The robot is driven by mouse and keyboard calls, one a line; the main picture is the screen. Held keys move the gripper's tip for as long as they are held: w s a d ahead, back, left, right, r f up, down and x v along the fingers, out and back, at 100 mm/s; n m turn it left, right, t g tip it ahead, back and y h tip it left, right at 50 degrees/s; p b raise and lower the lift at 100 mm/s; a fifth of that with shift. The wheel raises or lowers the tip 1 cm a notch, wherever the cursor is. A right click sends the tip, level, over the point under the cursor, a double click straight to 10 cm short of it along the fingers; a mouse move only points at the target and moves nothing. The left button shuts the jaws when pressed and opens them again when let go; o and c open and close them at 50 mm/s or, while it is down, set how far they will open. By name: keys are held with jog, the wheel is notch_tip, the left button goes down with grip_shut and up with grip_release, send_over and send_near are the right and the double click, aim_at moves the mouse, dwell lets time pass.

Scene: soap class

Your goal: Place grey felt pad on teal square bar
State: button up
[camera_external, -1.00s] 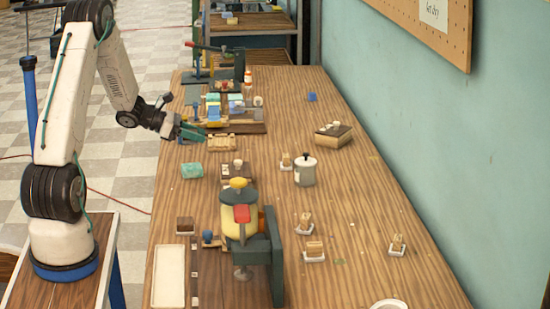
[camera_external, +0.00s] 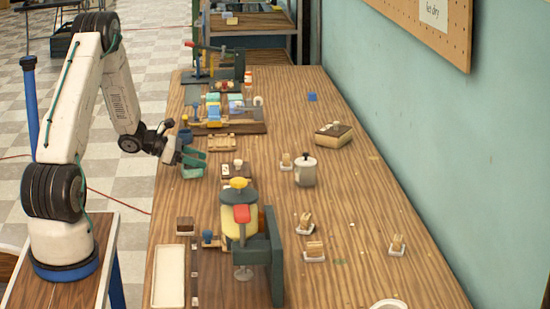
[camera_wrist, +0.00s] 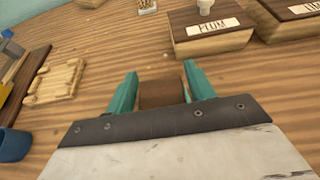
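My gripper (camera_external: 194,156) is above the left side of the wooden table, with its teal fingers pointing right. The teal square bar (camera_external: 190,172) lies on the table just below the fingers; I cannot tell whether they touch it. In the wrist view, a flat brown piece (camera_wrist: 160,92) fills the gap between the two teal fingers and seems to be held. It looks brown rather than grey, so I cannot be sure it is the felt pad. The teal bar does not show in the wrist view, hidden by my gripper.
A slatted wooden rack (camera_external: 221,143) lies behind the gripper, and a blue cup (camera_wrist: 12,145) is nearby. A wooden block labelled PLUM (camera_wrist: 208,30) stands ahead. A yellow press-like device (camera_external: 242,220) stands nearer the camera.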

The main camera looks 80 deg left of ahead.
aim_at(197, 156)
jog(key=shift+o, duration=0.2)
jog(key=shift+r, duration=0.1)
jog(key=v, duration=0.3)
jog(key=shift+s+r, duration=0.15)
jog(key=shift+r, duration=0.15)
jog(key=r, duration=0.6)
jog(key=shift+w+d+r, duration=0.15)
jog(key=shift+w+r, duration=0.1)
jog(key=shift+w, duration=0.05)
jog(key=w+d+r+m+g+h, duration=0.25)
jog(key=d+r+m, duration=0.2)
jog(key=d, duration=0.65)
jog(key=w+d+r+m+g+h, duration=0.2)
jog(key=w+d+r+m, duration=0.3)
jog(key=d, duration=0.6)
jog(key=w+d+r+m+g+h, duration=0.25)
jog(key=d+m, duration=0.45)
jog(key=d, duration=0.4)
jog(key=s+d+r+m+g, duration=0.25)
jog(key=s+d+m, duration=0.25)
jog(key=d, duration=0.6)
jog(key=s+d+m+g+y, duration=0.1)
jog(key=s+d+m+y, duration=0.2)
jog(key=s+d+m, duration=0.2)
jog(key=s+d+m+g+y, duration=0.1)
jog(key=s+d+m+y, duration=0.3)
jog(key=s+m, duration=0.5)
jog(key=shift+s+d+g, duration=0.35)
jog(key=shift+s+d, duration=0.1)
jog(key=shift+s, duration=0.6)
